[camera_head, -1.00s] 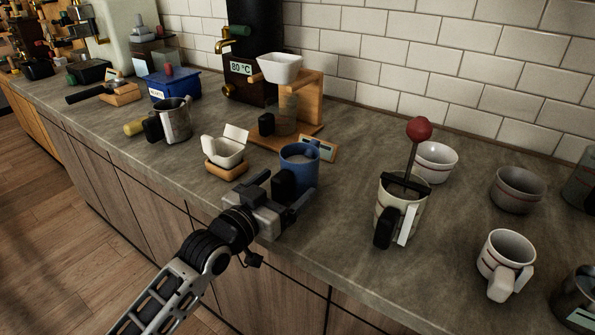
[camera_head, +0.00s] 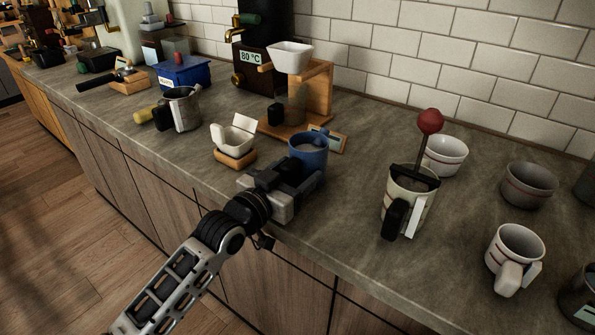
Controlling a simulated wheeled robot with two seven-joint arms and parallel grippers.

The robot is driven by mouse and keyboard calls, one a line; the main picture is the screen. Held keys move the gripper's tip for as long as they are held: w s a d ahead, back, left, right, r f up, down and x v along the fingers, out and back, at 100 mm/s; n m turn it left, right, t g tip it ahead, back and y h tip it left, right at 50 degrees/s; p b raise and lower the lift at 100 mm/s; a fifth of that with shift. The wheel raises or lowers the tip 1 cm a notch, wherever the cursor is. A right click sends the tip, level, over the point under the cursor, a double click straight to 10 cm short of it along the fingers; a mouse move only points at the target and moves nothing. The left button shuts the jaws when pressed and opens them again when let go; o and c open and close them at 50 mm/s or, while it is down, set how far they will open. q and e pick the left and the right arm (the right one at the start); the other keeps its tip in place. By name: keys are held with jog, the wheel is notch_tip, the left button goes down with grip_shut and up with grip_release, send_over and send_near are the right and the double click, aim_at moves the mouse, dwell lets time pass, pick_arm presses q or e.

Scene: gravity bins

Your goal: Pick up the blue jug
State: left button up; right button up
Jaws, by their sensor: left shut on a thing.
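The blue jug (camera_head: 309,146) stands upright near the front of the grey counter, partly hidden by my left gripper. It has a light inside. My left gripper (camera_head: 293,180) reaches in from the lower left and is shut on the jug's dark handle side. The handle itself is mostly hidden behind the gripper. I cannot tell whether the jug's base touches the counter. My right gripper is not in view.
A white dish on a wooden block (camera_head: 235,142) stands left of the jug, and a wooden dripper stand (camera_head: 318,95) behind it. A plunger jug with a red knob (camera_head: 408,200) stands to the right. Mugs and bowls stand further right. The counter between is clear.

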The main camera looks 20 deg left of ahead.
aim_at(298, 155)
pick_arm(q)
jog(key=r, duration=0.3)
jog(key=shift+s+r, duration=0.35)
jog(key=shift+r, duration=0.05)
jog(key=s+r+p, duration=0.1)
jog(key=s+r, duration=0.3)
jog(key=s, duration=0.2)
jog(key=s+a+r+p, duration=0.1)
jog(key=s+r+p, duration=0.1)
jog(key=s+r, duration=0.3)
jog(key=shift+v, duration=1.15)
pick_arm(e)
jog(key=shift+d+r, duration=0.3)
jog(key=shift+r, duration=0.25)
pick_arm(q)
jog(key=shift+d+f, duration=0.1)
jog(key=shift+d, duration=0.05)
